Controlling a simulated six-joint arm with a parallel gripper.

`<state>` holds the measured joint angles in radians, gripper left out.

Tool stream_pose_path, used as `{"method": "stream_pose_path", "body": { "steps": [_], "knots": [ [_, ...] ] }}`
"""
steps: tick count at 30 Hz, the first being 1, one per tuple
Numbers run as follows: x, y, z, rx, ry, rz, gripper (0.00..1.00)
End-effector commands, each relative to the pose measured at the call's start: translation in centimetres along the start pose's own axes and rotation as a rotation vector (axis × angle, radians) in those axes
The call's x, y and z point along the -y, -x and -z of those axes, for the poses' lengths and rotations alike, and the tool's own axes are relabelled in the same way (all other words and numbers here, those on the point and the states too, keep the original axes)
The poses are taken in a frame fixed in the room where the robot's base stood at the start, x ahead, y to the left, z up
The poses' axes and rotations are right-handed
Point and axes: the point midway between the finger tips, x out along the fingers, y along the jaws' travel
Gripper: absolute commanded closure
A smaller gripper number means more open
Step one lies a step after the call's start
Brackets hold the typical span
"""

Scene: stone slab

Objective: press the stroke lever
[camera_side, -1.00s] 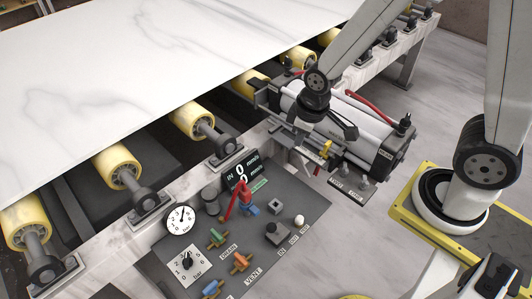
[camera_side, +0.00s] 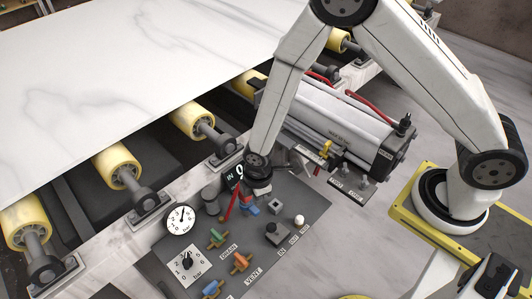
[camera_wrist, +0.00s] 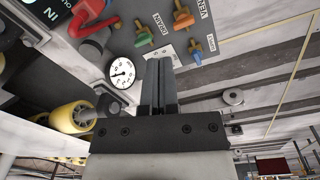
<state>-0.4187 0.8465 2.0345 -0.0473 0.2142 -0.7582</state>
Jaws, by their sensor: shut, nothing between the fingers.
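A control panel (camera_side: 300,195) carries several levers and valves; no label reading "stroke" can be made out. A short lever with a pale ball knob (camera_side: 299,219) stands at its right, near small IN and OUT labels. A red-handled lever (camera_side: 232,204) stands near the display; it also shows in the wrist view (camera_wrist: 88,14). My gripper (camera_wrist: 158,62) is shut and empty, its fingers over the panel side in the wrist view. In the side view the end of my arm hangs over the panel's back edge, close to the red handle; the fingertips are not clear there.
A round gauge (camera_side: 181,220), a pressure knob (camera_side: 187,263) and green (camera_side: 217,238) and orange (camera_side: 240,262) valves crowd the panel's front left. A white cylinder machine (camera_side: 340,125) lies behind. Yellow rollers (camera_side: 117,165) carry the stone slab (camera_side: 130,80).

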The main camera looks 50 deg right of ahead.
Motion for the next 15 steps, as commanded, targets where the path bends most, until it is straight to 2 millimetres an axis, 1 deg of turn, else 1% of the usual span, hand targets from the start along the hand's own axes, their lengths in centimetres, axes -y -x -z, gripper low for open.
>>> {"method": "stream_pose_path", "body": {
  "steps": [1, 6, 9, 15],
  "knots": [
    [0.5, -1.1, 0.4, 0.006, 0.044, 0.008, 1.00],
    [1.9, -4.0, 1.6, 0.019, 0.185, 0.024, 1.00],
    [2.6, -5.5, 2.1, 0.024, 0.250, 0.032, 1.00],
    [3.5, -7.2, 2.6, 0.029, 0.332, 0.041, 1.00]
  ]
}}
